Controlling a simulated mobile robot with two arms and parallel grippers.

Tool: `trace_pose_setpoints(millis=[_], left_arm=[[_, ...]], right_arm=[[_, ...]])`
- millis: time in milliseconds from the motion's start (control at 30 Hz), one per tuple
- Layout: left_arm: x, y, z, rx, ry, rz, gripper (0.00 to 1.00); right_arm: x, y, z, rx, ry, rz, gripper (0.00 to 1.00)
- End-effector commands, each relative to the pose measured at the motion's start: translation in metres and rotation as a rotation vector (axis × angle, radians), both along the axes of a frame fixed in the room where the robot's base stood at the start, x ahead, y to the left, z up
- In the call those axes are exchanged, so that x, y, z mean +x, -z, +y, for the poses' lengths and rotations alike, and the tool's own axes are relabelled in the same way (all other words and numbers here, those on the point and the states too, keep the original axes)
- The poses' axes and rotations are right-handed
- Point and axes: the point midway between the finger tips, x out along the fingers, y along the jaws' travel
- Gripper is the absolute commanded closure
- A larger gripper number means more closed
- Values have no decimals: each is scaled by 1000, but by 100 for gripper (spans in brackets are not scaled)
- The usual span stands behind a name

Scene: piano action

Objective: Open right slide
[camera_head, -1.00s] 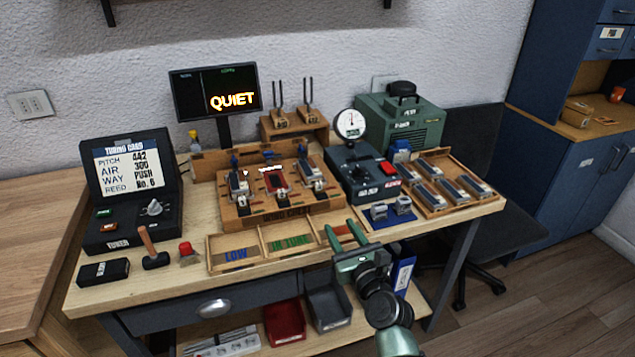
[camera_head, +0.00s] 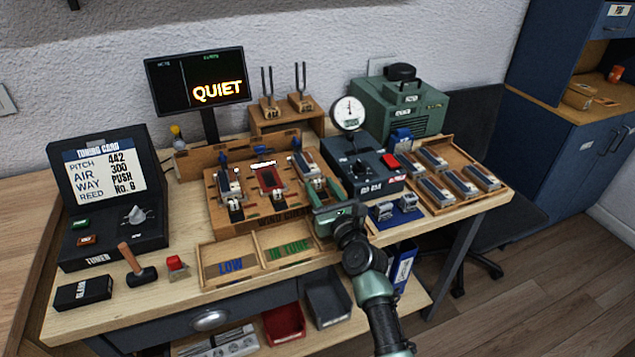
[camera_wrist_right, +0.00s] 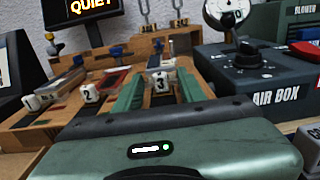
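The wooden wind chest (camera_head: 258,218) stands mid-table with three metal slides side by side. The right slide (camera_head: 305,164) has a white front knob marked 3 (camera_wrist_right: 161,82) in the right wrist view. My right gripper (camera_head: 324,190) is at the chest's front right. In the wrist view its two green fingers (camera_wrist_right: 160,92) are apart, one on each side of knob 3; I cannot tell whether they touch it. In the head view the gripper partly hides this knob. My left gripper is not in view.
Knob 2 (camera_wrist_right: 90,93) is close left of the fingers. The air box (camera_head: 366,168) with a gauge stands just right. In front is a tray marked LOW and IN TUNE (camera_head: 200,262). The monitor (camera_head: 199,82) reads QUIET.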

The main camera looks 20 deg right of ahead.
Motion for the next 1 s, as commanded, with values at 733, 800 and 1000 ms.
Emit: trace_pose_setpoints(millis=[733, 800, 1000], left_arm=[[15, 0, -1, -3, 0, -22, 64], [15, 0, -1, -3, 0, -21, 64], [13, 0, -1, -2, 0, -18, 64]], right_arm=[[24, 0, 2, 0, 0, 0, 100], [24, 0, 2, 0, 0, 0, 100], [24, 0, 2, 0, 0, 0, 100]])
